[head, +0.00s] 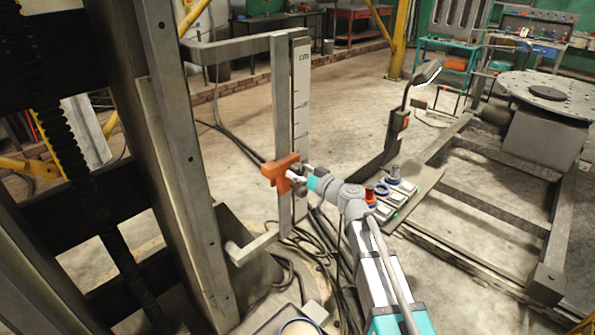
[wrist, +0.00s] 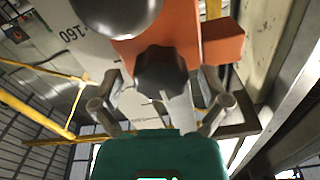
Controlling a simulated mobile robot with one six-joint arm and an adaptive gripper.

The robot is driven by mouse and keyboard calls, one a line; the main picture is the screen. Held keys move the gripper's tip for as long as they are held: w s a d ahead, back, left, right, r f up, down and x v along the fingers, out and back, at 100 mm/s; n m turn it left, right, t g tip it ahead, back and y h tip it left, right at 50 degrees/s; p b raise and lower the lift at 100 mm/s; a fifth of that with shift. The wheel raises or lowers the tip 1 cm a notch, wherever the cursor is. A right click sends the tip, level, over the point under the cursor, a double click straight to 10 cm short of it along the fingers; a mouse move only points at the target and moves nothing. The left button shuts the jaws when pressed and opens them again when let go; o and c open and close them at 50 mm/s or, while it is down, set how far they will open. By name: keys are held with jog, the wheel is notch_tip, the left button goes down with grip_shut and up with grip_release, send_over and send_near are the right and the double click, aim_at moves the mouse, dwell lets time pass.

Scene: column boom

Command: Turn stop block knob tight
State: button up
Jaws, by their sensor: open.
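The orange stop block (head: 278,174) sits on the upright post with the white cm scale (head: 301,90). In the wrist view the block (wrist: 218,42) fills the upper middle. Its dark lobed knob (wrist: 162,72) faces the camera. My gripper (head: 298,178) is at the block's right side in the head view, where its fingers are small and partly hidden. In the wrist view my gripper (wrist: 160,84) is open, with one finger on each side of the knob. A gap shows between the fingers and the knob; contact deeper in cannot be told.
A dark rounded ball (wrist: 120,12) is close above the knob in the wrist view. Loose cables (head: 305,245) lie below the post. A lamp (head: 427,73) and a control panel (head: 395,195) stand to the right.

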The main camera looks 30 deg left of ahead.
jog(key=v, duration=1.1)
jog(key=shift+d, duration=0.15)
jog(key=shift+s, duration=0.1)
jog(key=s+d+f+m+g+h, duration=0.1)
jog(key=d+f+m+h, duration=0.1)
jog(key=d+f+h, duration=0.6)
jog(key=s+d+f+m+g+h, duration=0.1)
jog(key=d+f+m+g, duration=0.15)
jog(key=d+f, duration=0.65)
jog(key=s+d+m+g+h, duration=0.1)
jog(key=s+d+m+h, duration=0.15)
jog(key=d, duration=0.65)
jog(key=s+d+f+m+h, duration=0.1)
jog(key=s+d+m+h, duration=0.15)
jog(key=d, duration=0.55)
jog(key=s+d+m+g+h, duration=0.1)
jog(key=s+d+m+h, duration=0.2)
jog(key=d, duration=0.6)
notch_tip(320, 180, up, 17)
jog(key=w+p, duration=0.1)
jog(key=p, duration=1.6)
jog(key=shift+w+a+f, duration=0.15)
jog(key=shift+w+a, duration=0.05)
jog(key=shift+a, duration=0.05)
